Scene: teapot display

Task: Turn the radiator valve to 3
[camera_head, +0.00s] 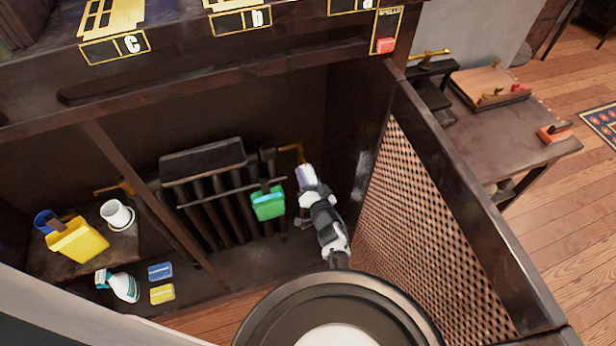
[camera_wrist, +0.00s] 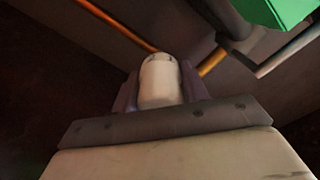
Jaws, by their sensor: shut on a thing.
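The radiator (camera_head: 203,165) stands dark and ribbed inside the open cabinet. Its valve (camera_wrist: 160,82) is a white, round-ended cylinder in the middle of the wrist view, with small dark marks near its far end that are too blurred to read. My gripper (camera_head: 307,178) reaches into the cabinet at the radiator's right end. Its two fingers are shut on the valve, one on each side. In the head view my gripper largely hides the valve. The number that the valve is set to cannot be told.
A green container (camera_head: 268,204) hangs on the radiator's front rail, just left of my gripper. Copper pipe (camera_wrist: 212,62) runs behind the valve. The open lattice door (camera_head: 430,230) stands close on the right. A yellow bucket (camera_head: 78,241), a white cup (camera_head: 117,215) and a spray bottle (camera_head: 125,286) are at left.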

